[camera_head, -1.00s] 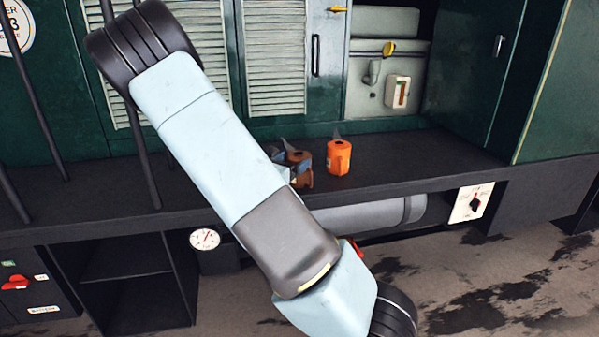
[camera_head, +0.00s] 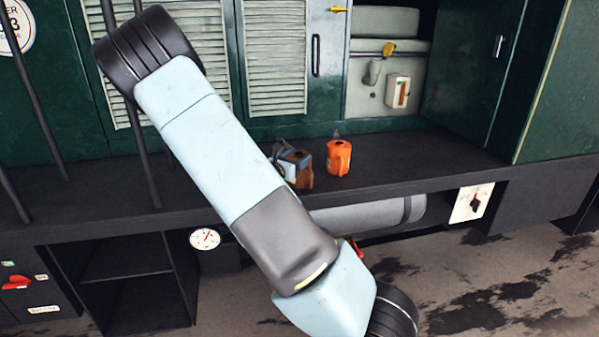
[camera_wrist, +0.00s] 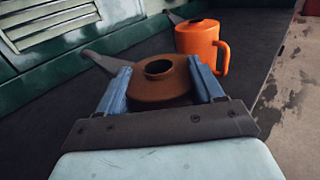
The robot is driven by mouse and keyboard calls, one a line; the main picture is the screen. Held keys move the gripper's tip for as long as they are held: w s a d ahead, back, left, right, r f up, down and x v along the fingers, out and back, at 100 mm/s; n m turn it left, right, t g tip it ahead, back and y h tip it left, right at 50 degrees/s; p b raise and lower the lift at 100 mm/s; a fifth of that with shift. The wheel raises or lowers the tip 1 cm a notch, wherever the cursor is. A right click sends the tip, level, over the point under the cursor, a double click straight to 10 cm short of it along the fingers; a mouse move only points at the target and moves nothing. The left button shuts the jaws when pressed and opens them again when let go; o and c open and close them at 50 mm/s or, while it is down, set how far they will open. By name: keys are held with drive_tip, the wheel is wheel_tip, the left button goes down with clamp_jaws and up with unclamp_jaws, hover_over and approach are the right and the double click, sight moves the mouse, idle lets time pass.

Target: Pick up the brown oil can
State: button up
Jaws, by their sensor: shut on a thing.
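The brown oil can (camera_wrist: 160,88) is between the two blue fingers of my gripper (camera_wrist: 163,84) in the wrist view, which are shut on its sides. Its round top opening faces the camera and its grey spout points to the upper left. In the head view the brown oil can (camera_head: 302,171) shows only in part, on or just above the dark ledge, with my gripper (camera_head: 290,162) at it and my arm in front. I cannot tell whether its base touches the ledge.
An orange can (camera_head: 339,158) with a handle stands on the dark ledge (camera_head: 420,158) close to the right of the brown can. It also shows in the wrist view (camera_wrist: 197,42). Louvred green doors (camera_head: 276,60) stand behind. The ledge is clear further right.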

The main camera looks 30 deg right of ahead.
drive_tip(key=shift+s+f, duration=0.1)
drive_tip(key=shift+f, duration=0.05)
clamp_jaws()
